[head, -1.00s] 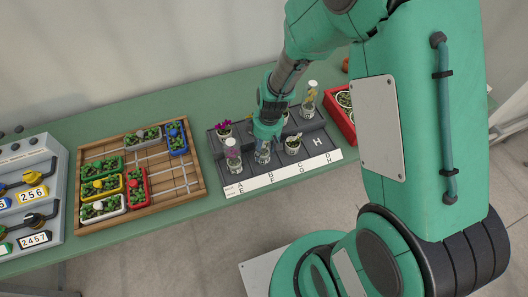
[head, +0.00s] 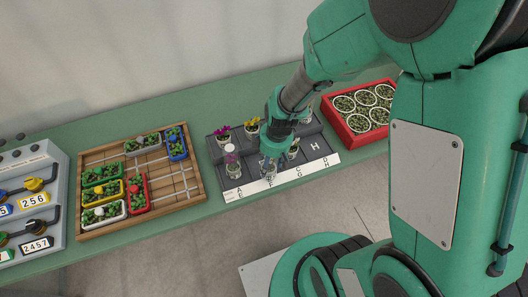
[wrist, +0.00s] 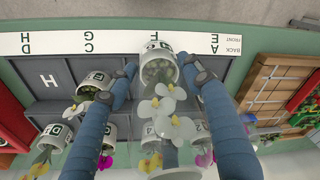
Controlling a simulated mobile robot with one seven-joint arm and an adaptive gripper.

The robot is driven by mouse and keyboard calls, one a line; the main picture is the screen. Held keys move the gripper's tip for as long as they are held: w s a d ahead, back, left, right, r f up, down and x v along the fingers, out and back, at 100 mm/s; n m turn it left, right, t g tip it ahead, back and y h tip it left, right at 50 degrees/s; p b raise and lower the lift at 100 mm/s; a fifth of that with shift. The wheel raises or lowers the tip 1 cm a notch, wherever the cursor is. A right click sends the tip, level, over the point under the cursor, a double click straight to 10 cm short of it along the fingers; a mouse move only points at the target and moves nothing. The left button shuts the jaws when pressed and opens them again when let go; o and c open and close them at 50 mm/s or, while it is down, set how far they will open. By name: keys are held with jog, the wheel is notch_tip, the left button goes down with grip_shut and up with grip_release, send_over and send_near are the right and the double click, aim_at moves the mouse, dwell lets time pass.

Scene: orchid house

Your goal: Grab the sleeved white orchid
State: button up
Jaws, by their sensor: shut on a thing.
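The white orchid (wrist: 165,108) shows in the wrist view with pale open blooms over a white labelled pot (wrist: 158,72). My gripper (wrist: 160,76) has one blue finger on each side of this pot and is shut on it. In the head view my gripper (head: 272,160) points down at the front row of the dark stepped rack (head: 318,158), by the white label strip. There the held orchid is mostly hidden by the gripper. The clear sleeve is hard to make out in the wrist view.
Magenta (head: 222,137) and yellow (head: 251,129) potted orchids stand behind. A white-flowered pot (wrist: 97,82) is close in the wrist view. A wooden tray (head: 180,196) lies left, a red crate (head: 352,137) right.

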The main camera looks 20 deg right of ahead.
jog(key=s, duration=0.8)
jog(key=shift+s+r+p, duration=0.15)
jog(key=shift+r+p, duration=0.2)
jog(key=shift+r, duration=0.05)
jog(key=c, duration=0.3)
jog(key=shift+d, duration=0.2)
